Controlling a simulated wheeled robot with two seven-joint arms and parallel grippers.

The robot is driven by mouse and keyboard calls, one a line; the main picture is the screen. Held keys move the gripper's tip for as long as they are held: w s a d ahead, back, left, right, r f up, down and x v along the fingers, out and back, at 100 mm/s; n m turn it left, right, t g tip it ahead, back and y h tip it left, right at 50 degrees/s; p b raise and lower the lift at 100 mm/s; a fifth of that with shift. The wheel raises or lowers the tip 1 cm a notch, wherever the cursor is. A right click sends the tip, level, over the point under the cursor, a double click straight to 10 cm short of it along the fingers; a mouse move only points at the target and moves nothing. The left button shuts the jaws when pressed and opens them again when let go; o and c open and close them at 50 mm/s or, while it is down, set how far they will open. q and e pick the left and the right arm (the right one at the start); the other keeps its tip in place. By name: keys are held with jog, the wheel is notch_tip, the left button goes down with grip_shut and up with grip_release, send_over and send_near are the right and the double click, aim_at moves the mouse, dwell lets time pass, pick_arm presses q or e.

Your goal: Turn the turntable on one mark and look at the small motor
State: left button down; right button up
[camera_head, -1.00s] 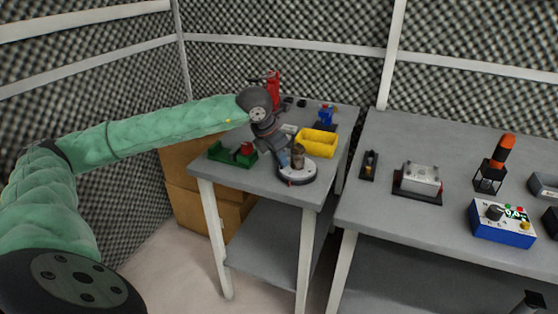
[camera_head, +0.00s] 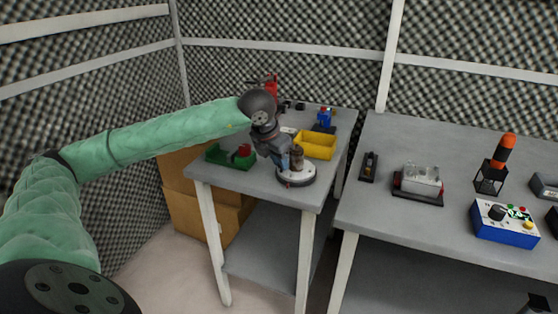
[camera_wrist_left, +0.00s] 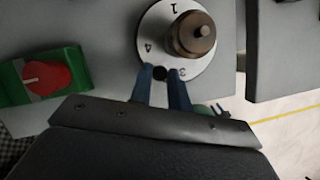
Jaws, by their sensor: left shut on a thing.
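The turntable (camera_head: 296,180) is a round white disc with a dark base, near the front right corner of the left table. In the left wrist view its disc (camera_wrist_left: 152,28) shows the marks 1, 4 and 3. The small motor (camera_wrist_left: 193,34), a brown-grey upright cylinder with a short shaft, stands on the disc; it also shows in the head view (camera_head: 296,156). My left gripper (camera_wrist_left: 161,75) has its blue fingers closed around a small black peg (camera_wrist_left: 160,73) at the disc's rim, beside the 3. My right gripper does not show.
A green holder (camera_head: 229,156) with a red knob (camera_wrist_left: 47,77) is left of the turntable. A yellow bin (camera_head: 316,145) stands just behind it. A blue-and-red device (camera_head: 324,118) is farther back. The right table (camera_head: 390,219) holds a blue control box (camera_head: 503,225).

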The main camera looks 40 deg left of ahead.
pick_arm(q)
jog(key=c, duration=1.3)
grip_release()
jog(key=shift+c, duration=0.2)
jog(key=v, duration=0.7)
jog(key=shift+r, duration=0.35)
jog(key=shift+s, duration=0.15)
